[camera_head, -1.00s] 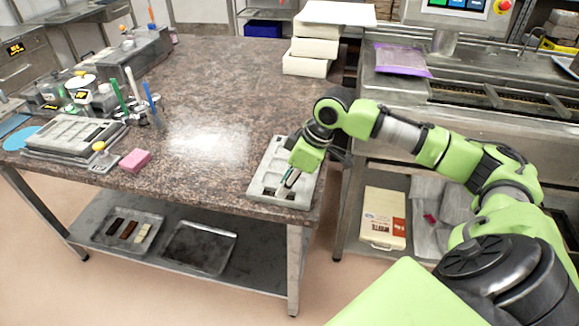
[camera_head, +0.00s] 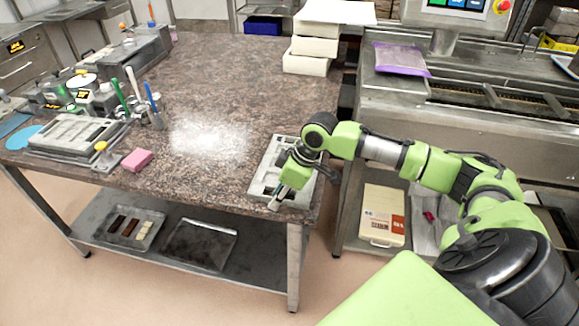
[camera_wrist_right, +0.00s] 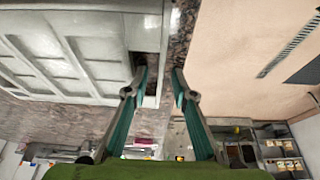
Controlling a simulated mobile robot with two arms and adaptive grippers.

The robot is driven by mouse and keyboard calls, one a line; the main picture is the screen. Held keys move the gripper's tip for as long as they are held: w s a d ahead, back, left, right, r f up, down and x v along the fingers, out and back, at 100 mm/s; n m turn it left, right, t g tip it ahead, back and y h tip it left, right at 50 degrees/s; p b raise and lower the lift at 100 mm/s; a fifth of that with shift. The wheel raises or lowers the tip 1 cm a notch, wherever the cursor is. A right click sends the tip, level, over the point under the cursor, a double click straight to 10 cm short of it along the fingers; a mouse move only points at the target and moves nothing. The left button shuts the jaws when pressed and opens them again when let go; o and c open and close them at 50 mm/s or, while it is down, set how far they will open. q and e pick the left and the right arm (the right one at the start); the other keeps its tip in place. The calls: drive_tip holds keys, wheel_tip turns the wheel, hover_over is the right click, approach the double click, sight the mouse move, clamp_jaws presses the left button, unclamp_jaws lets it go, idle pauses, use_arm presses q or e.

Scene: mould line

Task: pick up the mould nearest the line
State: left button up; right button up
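The mould nearest the line is a grey tray with recessed cavities (camera_head: 265,168), lying flat at the table's right front corner. My right gripper (camera_head: 276,200) is low at its front edge, and my wrist partly covers the mould. In the right wrist view the mould (camera_wrist_right: 95,45) fills the upper left. There my right gripper (camera_wrist_right: 160,82) is open, one finger overlapping the mould's rim and the other beyond its edge. Whether either finger touches it, I cannot tell. My left gripper is not in view.
Other stacked moulds (camera_head: 72,135) and a pink sponge (camera_head: 137,160) are at the table's left. White blocks (camera_head: 308,48) stand at the back right. The steel line (camera_head: 480,110) is beyond a gap on the right. The table's middle is clear.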

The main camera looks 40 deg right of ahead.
drive_tip(key=shift+f, duration=0.1)
clamp_jaws()
